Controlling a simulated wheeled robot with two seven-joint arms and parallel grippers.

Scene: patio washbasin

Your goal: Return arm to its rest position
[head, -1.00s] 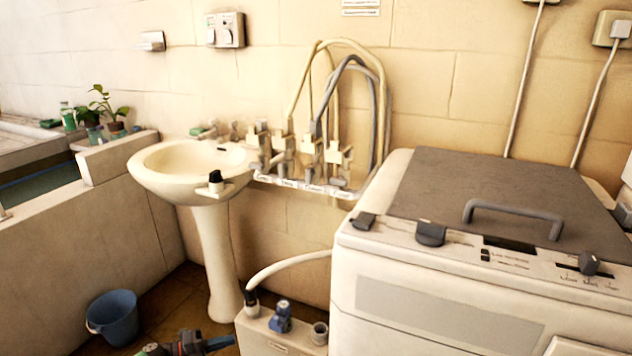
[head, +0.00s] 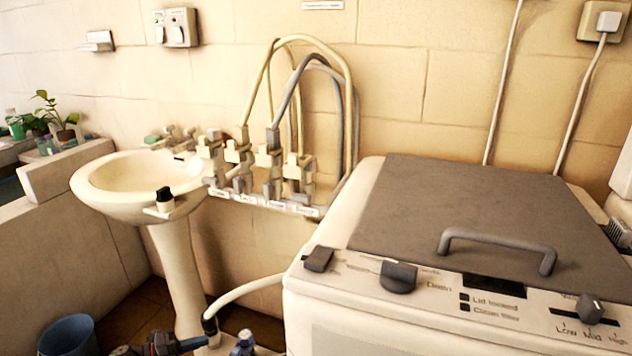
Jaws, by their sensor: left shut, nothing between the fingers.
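My left gripper (head: 196,343) shows only in part at the bottom edge of the head view, in front of the foot of the washbasin's pedestal. Its dark and blue fingers point right and are shut with nothing between them. Most of my left arm is cut off by the frame's lower edge. My right gripper is not in view.
A blue bucket (head: 67,337) stands on the floor at the lower left, beside the white washbasin (head: 118,205). A washing machine (head: 390,325) fills the right. A low box with a blue knob (head: 243,345) and a pale hose (head: 250,290) is close right of the gripper.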

